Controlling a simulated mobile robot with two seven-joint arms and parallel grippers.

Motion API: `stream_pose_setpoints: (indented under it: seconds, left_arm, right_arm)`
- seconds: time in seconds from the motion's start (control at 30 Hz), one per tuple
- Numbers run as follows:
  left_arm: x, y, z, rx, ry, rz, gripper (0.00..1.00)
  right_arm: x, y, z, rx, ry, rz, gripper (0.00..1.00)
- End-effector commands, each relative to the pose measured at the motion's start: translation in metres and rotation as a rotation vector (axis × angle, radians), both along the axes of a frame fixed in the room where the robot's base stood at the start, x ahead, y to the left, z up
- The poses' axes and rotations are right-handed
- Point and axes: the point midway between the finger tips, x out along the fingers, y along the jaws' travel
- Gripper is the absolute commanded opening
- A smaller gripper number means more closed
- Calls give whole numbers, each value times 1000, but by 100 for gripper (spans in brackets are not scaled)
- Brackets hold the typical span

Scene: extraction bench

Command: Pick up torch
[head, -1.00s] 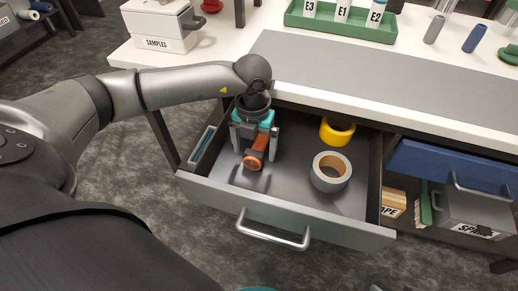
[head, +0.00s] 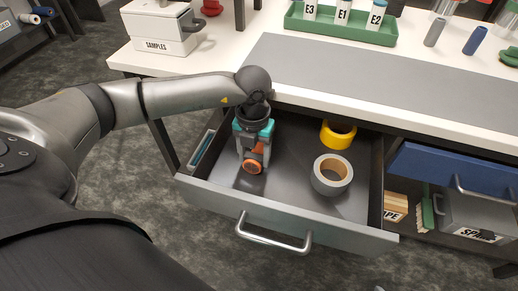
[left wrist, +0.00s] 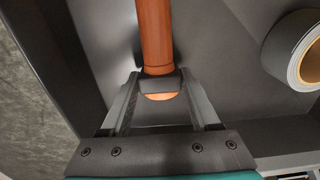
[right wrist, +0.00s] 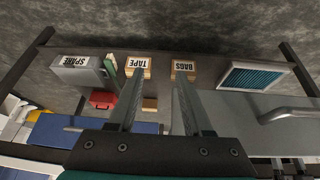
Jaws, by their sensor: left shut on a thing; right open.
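The torch (head: 252,163) is an orange cylinder in the open grey drawer (head: 290,180), towards its left side. My left gripper (head: 253,154) reaches down into the drawer and is shut on the torch. The gripper hides part of the torch in the head view. My right gripper (right wrist: 160,92) is open and empty in the right wrist view.
A grey tape roll (head: 332,175) and a yellow tape roll (head: 338,135) lie right of the torch in the drawer. The bench edge (head: 400,108) overhangs the back. The drawer handle (head: 272,238) sticks out in front.

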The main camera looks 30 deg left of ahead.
Motion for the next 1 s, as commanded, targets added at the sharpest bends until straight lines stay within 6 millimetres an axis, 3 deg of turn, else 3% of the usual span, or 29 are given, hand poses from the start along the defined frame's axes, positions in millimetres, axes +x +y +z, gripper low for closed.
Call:
stream_pose_setpoints:
  seconds: [0.03, 0.37, 0.77, 0.97, 1.0]
  left_arm:
    - [0, 0, 0, 0, 0, 0, 36]
    - [0, 0, 0, 0, 0, 0, 0]
    - [1, 0, 4, -1, -1, 0, 0]
    - [0, 0, 16, 0, -1, 0, 0]
    - [-7, -1, 14, 1, 2, -1, 0]
  right_arm:
    - [0, 0, 0, 0, 0, 0, 50]
    - [0, 0, 0, 0, 0, 0, 50]
    - [-1, 0, 1, -1, 6, 0, 50]
    - [-2, -4, -13, -16, 65, -11, 50]
    - [-2, -4, -17, -17, 69, -9, 50]
